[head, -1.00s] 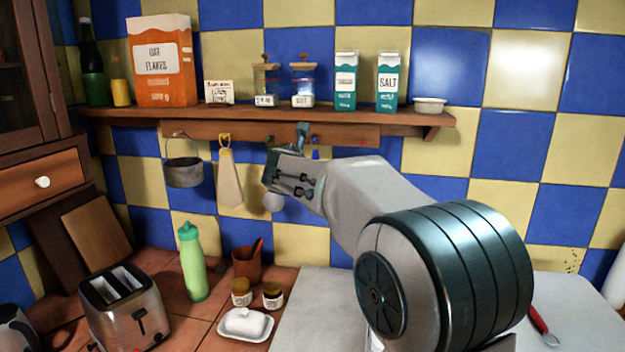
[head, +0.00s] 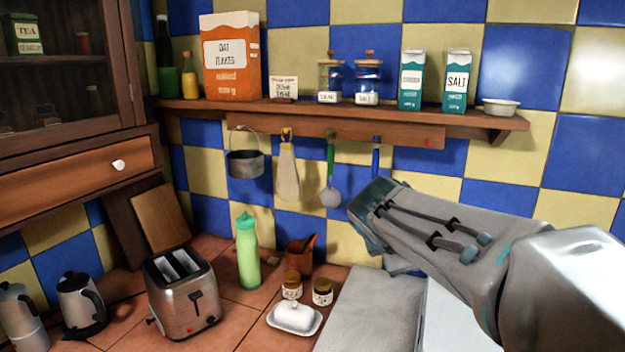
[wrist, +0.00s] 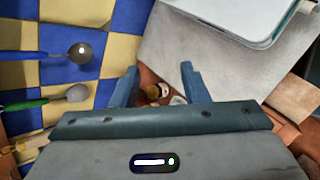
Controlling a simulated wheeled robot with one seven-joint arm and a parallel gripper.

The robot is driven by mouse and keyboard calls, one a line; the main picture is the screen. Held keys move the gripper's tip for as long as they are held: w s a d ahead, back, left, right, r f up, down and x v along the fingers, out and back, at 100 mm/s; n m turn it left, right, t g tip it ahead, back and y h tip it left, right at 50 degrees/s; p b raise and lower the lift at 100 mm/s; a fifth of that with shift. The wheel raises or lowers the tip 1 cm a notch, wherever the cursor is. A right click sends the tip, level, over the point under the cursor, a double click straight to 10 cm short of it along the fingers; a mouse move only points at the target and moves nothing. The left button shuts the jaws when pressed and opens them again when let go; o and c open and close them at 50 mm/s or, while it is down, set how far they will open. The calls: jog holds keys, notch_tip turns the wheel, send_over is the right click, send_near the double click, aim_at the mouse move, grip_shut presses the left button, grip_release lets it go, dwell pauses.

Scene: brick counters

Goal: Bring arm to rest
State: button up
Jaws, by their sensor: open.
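My gripper (wrist: 160,84) is open, its two blue fingers spread apart with nothing between them in the wrist view. In the head view my arm reaches in from the right edge, with its hand in front of the tiled wall, below the shelf's hook rail. The fingers are mostly hidden there behind the hand. In the wrist view, jars on the counter show beyond the gap between the fingers.
A pot (head: 245,163), a ladle (head: 331,196) and other utensils hang from the rail under the loaded shelf (head: 340,114). A green bottle (head: 248,255), toaster (head: 184,295), jars (head: 322,291) and butter dish (head: 294,318) stand on the counter left of my arm.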

jog(key=s+f+m+g+y, duration=0.2)
jog(key=s+f+m, duration=0.5)
jog(key=s+m, duration=0.2)
jog(key=s+a+f+m+g+y, duration=0.1)
jog(key=s+f+m+g+y, duration=0.1)
jog(key=s+f+m, duration=0.5)
jog(key=s+m+g, duration=0.1)
jog(key=s+m, duration=0.1)
jog(key=s, duration=0.2)
jog(key=shift+a+f+m, duration=0.15)
jog(key=shift+a+m, duration=0.1)
jog(key=shift+m, duration=0.05)
jog(key=shift+c, duration=0.5)
